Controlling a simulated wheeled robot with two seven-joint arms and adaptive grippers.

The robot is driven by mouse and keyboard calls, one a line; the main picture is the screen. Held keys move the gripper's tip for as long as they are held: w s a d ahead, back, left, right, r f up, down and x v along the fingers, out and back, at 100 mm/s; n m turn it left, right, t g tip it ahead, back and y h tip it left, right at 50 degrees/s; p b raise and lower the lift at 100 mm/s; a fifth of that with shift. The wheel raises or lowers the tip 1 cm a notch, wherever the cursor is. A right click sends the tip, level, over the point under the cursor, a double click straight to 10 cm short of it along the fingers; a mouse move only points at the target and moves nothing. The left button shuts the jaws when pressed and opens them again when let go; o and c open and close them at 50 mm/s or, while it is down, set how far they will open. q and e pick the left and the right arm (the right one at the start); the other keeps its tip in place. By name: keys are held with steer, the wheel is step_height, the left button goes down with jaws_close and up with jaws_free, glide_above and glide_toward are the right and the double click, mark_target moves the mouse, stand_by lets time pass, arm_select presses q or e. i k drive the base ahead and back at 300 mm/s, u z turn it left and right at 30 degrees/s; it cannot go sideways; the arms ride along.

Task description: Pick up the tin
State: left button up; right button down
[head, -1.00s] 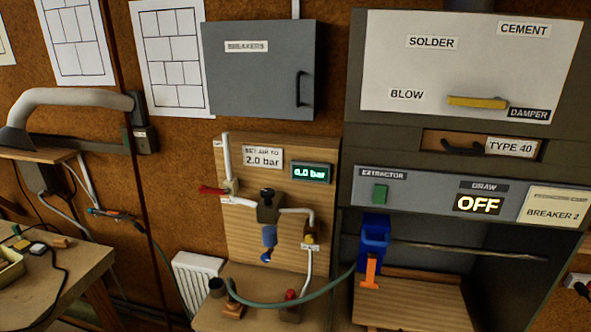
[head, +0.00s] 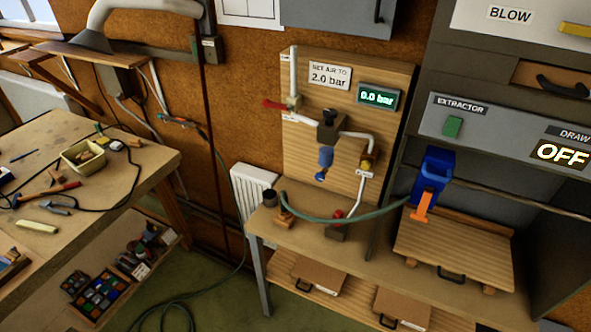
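I cannot make out a thing that is clearly the tin. A small dark cylinder (head: 268,197) stands at the left end of the shelf under the air board; I cannot tell whether it is a tin. An open cream box (head: 84,156) with small things in it sits on the workbench at the left. Neither of my grippers is in view.
The workbench (head: 130,180) holds hand tools and a dark cable. Crates of small items (head: 97,290) stand below it. A green hose (head: 345,219) crosses the shelf (head: 300,232) towards a blue and orange tool (head: 431,176). Green floor is open between.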

mark_target(270, 198)
steer(key=u, duration=0.8)
steer(key=i, duration=1.05)
steer(key=z, duration=0.1)
